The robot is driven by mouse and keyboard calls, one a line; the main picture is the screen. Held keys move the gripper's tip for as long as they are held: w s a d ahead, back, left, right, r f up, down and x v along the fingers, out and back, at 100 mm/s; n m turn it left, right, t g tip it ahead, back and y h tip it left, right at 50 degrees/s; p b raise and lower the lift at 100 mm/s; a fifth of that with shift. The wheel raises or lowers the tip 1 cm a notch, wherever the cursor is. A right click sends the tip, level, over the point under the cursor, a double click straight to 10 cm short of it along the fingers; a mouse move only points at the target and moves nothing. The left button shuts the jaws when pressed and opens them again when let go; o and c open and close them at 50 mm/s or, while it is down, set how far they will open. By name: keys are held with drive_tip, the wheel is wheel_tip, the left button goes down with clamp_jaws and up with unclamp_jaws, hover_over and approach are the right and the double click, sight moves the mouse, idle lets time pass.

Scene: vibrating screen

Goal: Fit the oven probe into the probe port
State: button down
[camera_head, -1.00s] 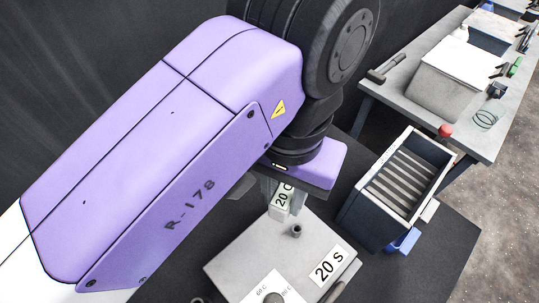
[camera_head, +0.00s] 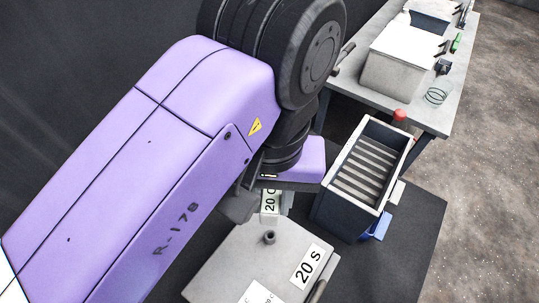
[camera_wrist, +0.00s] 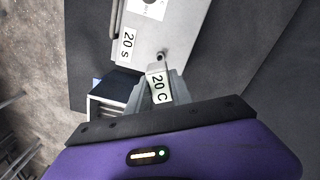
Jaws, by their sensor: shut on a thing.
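My gripper (camera_wrist: 157,92) is shut on a small pale block with a "20 C" label (camera_wrist: 158,88), which I take to be the oven probe. In the head view the probe (camera_head: 270,202) hangs under my purple wrist. A grey box labelled "20 S" (camera_head: 238,262) lies below and in front of it. A short dark round stub with an opening (camera_head: 268,238), likely the probe port, stands on the box near its back edge. In the wrist view the stub (camera_wrist: 161,57) is just beyond the probe's label. The probe's tip is hidden, and I cannot tell whether it touches the stub.
A dark bin with a slatted inside (camera_head: 363,175) stands right of the box, with a blue item (camera_head: 376,228) beside it. A grey bench (camera_head: 425,105) with a white-topped box (camera_head: 402,55) is at the back right. Dark mat (camera_head: 415,245) is clear at right.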

sight(270, 224)
drive_tip(key=shift+f+b, duration=1.6)
drive_tip(key=shift+f, duration=1.1)
drive_tip(key=shift+f+b, duration=0.7)
drive_tip(key=shift+f, duration=1.4)
idle(0.4)
drive_tip(key=c, duration=1.1)
unclamp_jaws()
drive_tip(key=shift+o, duration=0.2)
drive_tip(key=shift+r, duration=0.1)
drive_tip(key=shift+r, duration=3.9)
